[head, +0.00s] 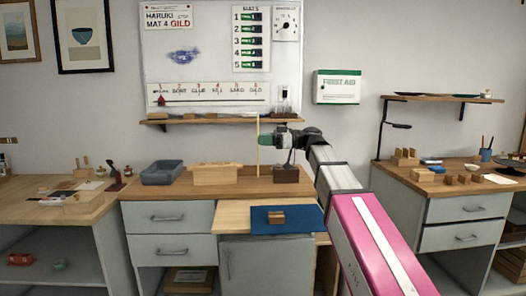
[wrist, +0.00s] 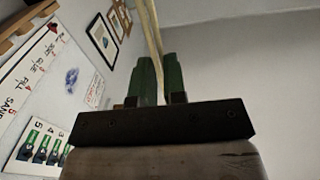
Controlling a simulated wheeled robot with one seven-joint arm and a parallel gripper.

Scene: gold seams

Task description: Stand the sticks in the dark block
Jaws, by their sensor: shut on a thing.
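My gripper (head: 262,139) has green fingers, which also show in the wrist view (wrist: 159,75). It is shut on a thin pale stick (head: 258,155), which is upright in the head view. In the wrist view the stick (wrist: 153,30) runs between the fingers and out of the top of the picture. The dark block (head: 286,175) stands on the bench to the right of the held stick and below my wrist. A thin dark line shows above the block; I cannot tell what it is. The stick's lower end is left of the block, apart from it.
A pale wooden block (head: 215,175) with a wider top and a grey-blue tray (head: 162,172) stand to the left on the bench. A blue mat (head: 302,221) with a small wooden piece (head: 276,217) lies on a pulled-out board in front. A wall shelf (head: 205,121) is behind.

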